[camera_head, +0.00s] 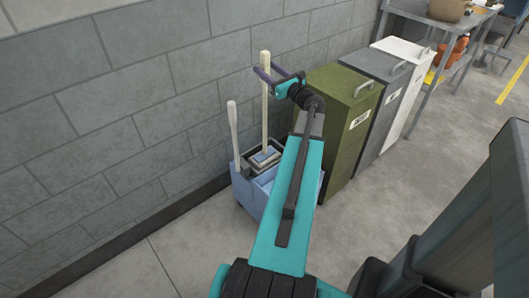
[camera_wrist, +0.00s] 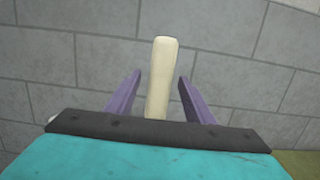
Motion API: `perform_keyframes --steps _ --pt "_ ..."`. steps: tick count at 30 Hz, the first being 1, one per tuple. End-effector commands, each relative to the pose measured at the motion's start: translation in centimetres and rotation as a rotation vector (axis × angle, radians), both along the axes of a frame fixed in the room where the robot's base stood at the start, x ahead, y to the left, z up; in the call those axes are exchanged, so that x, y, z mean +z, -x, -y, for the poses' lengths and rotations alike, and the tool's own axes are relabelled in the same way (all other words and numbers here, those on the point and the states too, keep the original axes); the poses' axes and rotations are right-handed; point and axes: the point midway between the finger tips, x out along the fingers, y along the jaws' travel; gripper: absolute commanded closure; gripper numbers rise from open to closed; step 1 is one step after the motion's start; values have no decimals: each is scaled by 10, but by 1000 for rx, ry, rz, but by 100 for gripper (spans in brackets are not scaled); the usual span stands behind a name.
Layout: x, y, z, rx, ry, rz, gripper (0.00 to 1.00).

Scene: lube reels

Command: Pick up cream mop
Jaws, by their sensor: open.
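The cream mop (camera_head: 265,110) stands upright in a blue mop bucket (camera_head: 247,193) by the grey block wall. Its lower end goes down into the bucket, so the mop head is hidden. My gripper (camera_head: 263,73) is near the top of its handle, with the purple fingers open. In the wrist view the top of the cream handle (camera_wrist: 162,70) stands between the two fingers (camera_wrist: 159,78), with a gap on each side. My arm hides part of the bucket's right side.
A second, paler handle (camera_head: 233,135) leans at the bucket's left. Green (camera_head: 345,115), grey (camera_head: 393,90) and white (camera_head: 412,62) bins stand to the right along the wall. A metal table (camera_head: 432,20) is beyond. The floor at left front is clear.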

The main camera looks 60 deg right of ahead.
Motion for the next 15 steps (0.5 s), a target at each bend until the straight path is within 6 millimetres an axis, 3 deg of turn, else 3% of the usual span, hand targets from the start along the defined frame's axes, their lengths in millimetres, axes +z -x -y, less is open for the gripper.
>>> perform_keyframes --steps 15 --pt "2 -46 16 1 0 0 52"
